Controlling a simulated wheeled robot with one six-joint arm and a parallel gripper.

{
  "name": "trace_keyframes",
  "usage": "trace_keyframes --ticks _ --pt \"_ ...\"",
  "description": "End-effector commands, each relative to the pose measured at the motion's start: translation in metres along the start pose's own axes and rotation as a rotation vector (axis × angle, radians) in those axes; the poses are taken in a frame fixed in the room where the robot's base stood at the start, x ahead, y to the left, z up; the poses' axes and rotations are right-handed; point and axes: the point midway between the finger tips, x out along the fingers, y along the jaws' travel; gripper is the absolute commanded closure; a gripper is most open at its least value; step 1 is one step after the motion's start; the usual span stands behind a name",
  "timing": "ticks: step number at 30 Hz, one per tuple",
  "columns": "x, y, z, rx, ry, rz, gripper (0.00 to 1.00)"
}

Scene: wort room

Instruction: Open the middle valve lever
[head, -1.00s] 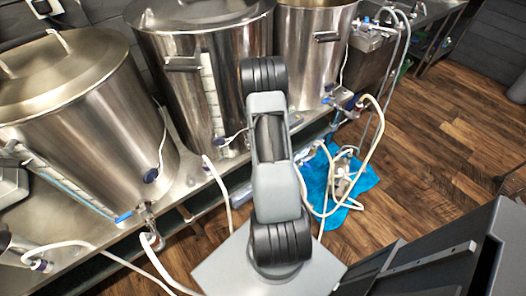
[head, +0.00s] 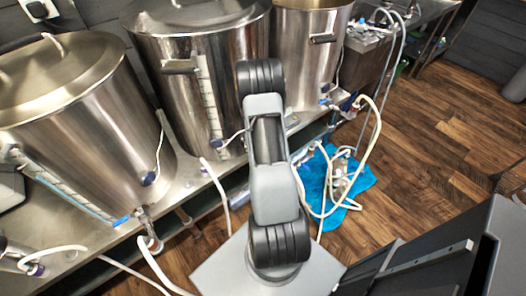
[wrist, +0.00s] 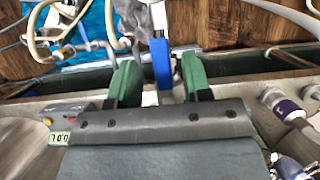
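A blue valve lever (wrist: 162,64) shows in the wrist view, pointing toward my gripper from a metal valve. My gripper (wrist: 158,78) has two green fingers, one on each side of the lever. The fingers are apart, with gaps visible beside the lever, so it is open. In the head view my arm hides the middle pot's valve and my gripper. The middle pot (head: 180,95) is a large steel kettle with a sight gauge. The left pot's blue lever (head: 122,221) and the right pot's blue lever (head: 324,102) are visible.
The left pot (head: 90,130) and right pot (head: 300,60) stand beside the middle one on a steel bench. White hoses (head: 217,185) hang along its front. A blue cloth (head: 313,178) with fittings lies on the wooden floor. A small digital display (wrist: 59,138) sits left of my gripper.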

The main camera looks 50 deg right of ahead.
Motion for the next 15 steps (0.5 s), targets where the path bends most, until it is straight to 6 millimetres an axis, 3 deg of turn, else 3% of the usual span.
trace_keyframes --ticks 8,15 --pt "-0.003 0.000 0.001 0.002 0.000 -0.001 0.55" --pt "-0.034 -0.002 0.017 0.001 0.003 0.001 0.55"
